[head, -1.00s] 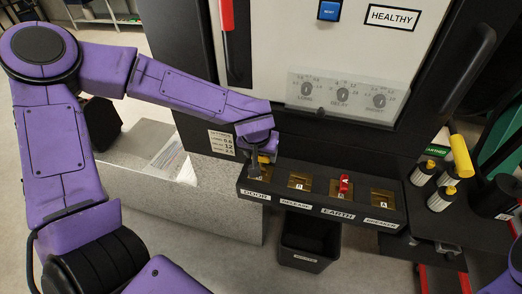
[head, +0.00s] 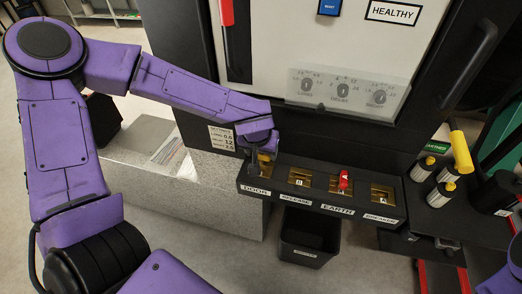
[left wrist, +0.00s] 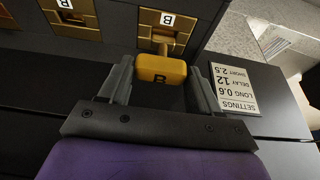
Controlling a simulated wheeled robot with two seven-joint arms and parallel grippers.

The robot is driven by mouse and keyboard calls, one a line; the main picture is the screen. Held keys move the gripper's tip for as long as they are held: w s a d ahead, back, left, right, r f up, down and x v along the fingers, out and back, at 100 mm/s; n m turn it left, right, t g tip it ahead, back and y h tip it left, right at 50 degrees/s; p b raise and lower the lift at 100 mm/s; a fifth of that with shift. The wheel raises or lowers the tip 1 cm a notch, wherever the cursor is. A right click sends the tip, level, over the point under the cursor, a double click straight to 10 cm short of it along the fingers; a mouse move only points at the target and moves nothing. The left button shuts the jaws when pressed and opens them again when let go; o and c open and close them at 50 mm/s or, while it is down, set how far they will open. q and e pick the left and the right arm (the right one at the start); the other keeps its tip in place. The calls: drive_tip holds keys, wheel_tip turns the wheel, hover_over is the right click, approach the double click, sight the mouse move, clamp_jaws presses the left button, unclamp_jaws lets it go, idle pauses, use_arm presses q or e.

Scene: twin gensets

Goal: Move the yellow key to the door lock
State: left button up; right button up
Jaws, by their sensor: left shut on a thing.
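The yellow key (left wrist: 161,70), marked B, is between the fingers of my left gripper (left wrist: 160,88) in the left wrist view. The left gripper is shut on its head. The key's stem points at the gold plate of the door lock (left wrist: 162,22), which also carries a B. I cannot tell how deep the stem sits in it. In the head view, the left gripper (head: 258,163) is over the left end of the lock row, above the DOOR label (head: 256,190), and shows only a bit of the yellow key (head: 264,157). My right gripper is out of view.
The black lock box (head: 320,205) also has RELEASE, EARTH and BREAKER locks. A red key (head: 343,180) stands in the EARTH lock. A dark bin (head: 308,240) is below. Several yellow-topped cylinders (head: 440,195) stand at right. The cabinet front (head: 340,60) rises behind.

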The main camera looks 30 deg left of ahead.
sight(261, 155)
use_arm(q)
drive_tip(key=shift+f, duration=0.15)
drive_tip(key=shift+f, duration=1.4)
drive_tip(key=shift+s, duration=0.1)
drive_tip(key=o, duration=1.2)
wheel_tip(261, 155, up, 8)
drive_tip(key=shift+f, duration=0.2)
drive_tip(key=shift+a+f, duration=0.1)
